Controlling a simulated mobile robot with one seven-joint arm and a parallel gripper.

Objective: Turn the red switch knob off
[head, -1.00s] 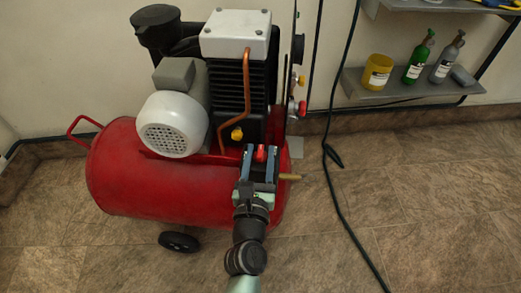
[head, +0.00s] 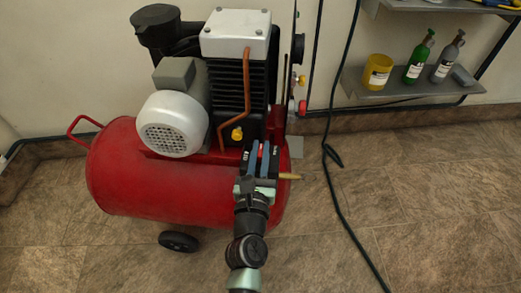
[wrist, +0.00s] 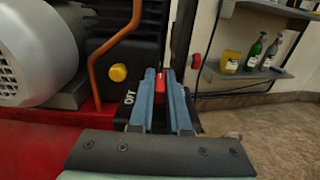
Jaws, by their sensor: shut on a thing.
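The red switch knob (wrist: 161,82) shows between my two blue fingers in the wrist view; in the head view only a thin strip of red (head: 264,149) shows between them. My gripper (head: 264,146) is shut on the knob, one finger on each side. The black switch box (head: 248,157) is under and around the fingers, at the right end of the red compressor tank (head: 130,180). A white "OFF" label (wrist: 126,96) shows left of the fingers in the wrist view. The fingers hide much of the knob, and its exact angle is hard to tell.
A copper pipe (head: 247,95) and a yellow knob (head: 237,133) are close behind and left of my gripper. A brass fitting (head: 290,177) sticks out to the right. A black cable (head: 335,190) hangs to the floor at right, where the floor is open.

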